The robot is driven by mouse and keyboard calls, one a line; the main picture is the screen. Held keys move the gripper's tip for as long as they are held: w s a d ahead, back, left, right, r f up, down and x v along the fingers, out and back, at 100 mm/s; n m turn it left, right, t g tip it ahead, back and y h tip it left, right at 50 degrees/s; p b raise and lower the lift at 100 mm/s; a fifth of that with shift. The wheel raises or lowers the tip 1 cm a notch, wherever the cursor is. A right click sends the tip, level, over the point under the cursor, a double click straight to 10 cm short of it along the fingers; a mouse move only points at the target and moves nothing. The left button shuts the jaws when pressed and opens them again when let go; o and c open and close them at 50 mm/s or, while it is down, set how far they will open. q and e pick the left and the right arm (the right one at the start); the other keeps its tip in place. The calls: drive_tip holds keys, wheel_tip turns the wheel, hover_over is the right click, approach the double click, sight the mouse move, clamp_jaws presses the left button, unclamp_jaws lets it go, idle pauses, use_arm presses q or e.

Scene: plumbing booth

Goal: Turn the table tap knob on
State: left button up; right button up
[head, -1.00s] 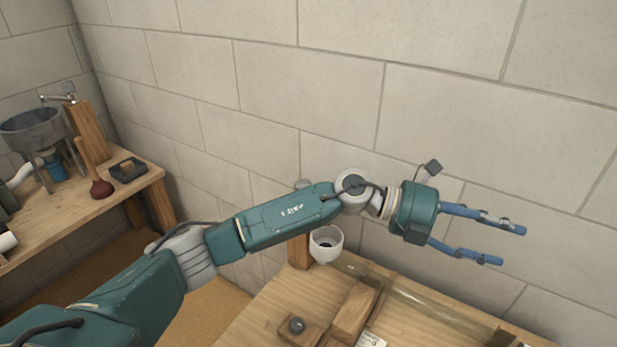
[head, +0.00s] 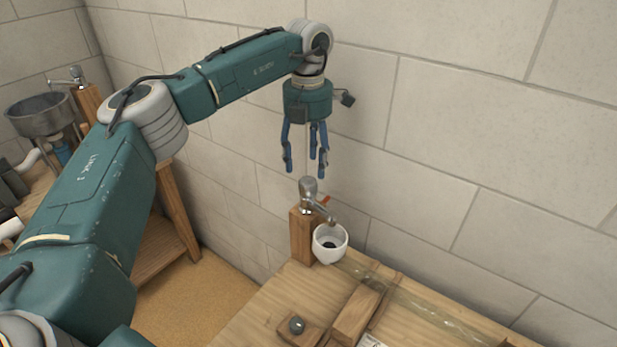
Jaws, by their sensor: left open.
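The table tap (head: 309,195) is a metal tap on top of an upright wooden post (head: 301,236). Its spout points right and down, over a white cup-shaped basin (head: 330,243). A small red part (head: 324,200) shows beside the spout. My left gripper (head: 305,169) points straight down above the tap, with its blue fingers spread open and empty. In the picture the fingertips end just above the tap's top; I see no contact. My right gripper is not in view.
The wooden table (head: 262,316) carries a block with a dark round knob (head: 297,325) and a clear pipe (head: 420,310). The tiled wall stands close behind the tap. Another bench at left holds a metal funnel-shaped basin (head: 42,117) and a second tap (head: 70,76).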

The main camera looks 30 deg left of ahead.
sight(308, 180)
use_arm(q)
wheel_tip(308, 180, down, 5)
drive_tip(key=shift+f+p, duration=0.2)
drive_tip(key=shift+p, duration=0.5)
drive_tip(key=shift+f, duration=0.5)
drive_tip(key=shift+c, duration=0.3)
drive_tip(key=c, duration=1.1)
